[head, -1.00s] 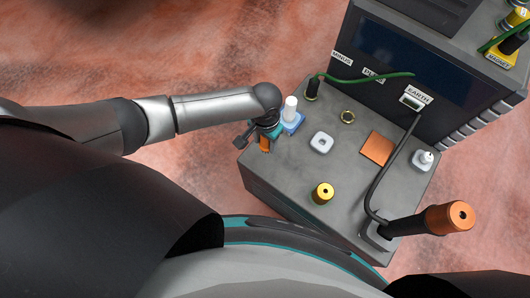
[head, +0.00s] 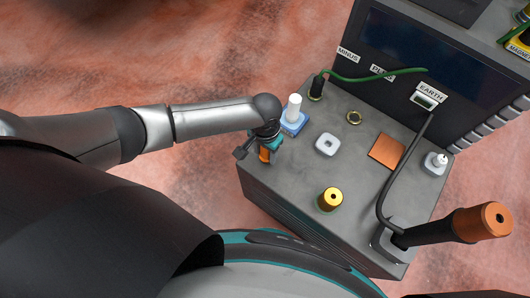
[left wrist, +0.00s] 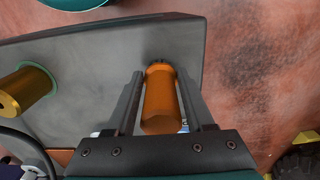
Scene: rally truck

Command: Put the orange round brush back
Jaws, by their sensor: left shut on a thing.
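The orange round brush (head: 264,155) is held in my left gripper (head: 262,149), over the left edge of the grey bench top (head: 295,185). In the head view only a small orange piece shows below the gripper. In the left wrist view the orange cylinder (left wrist: 159,100) sits between the two dark fingers (left wrist: 160,80), its narrower end pointing away from the gripper over grey surface. I cannot tell whether it touches the bench. A pale square block (head: 327,145) with a hole in its top stands to the right of the gripper. My right gripper is out of view.
A blue block with a white cylinder (head: 294,110) stands close beside my left gripper. The dark panel (head: 425,70) rises behind.

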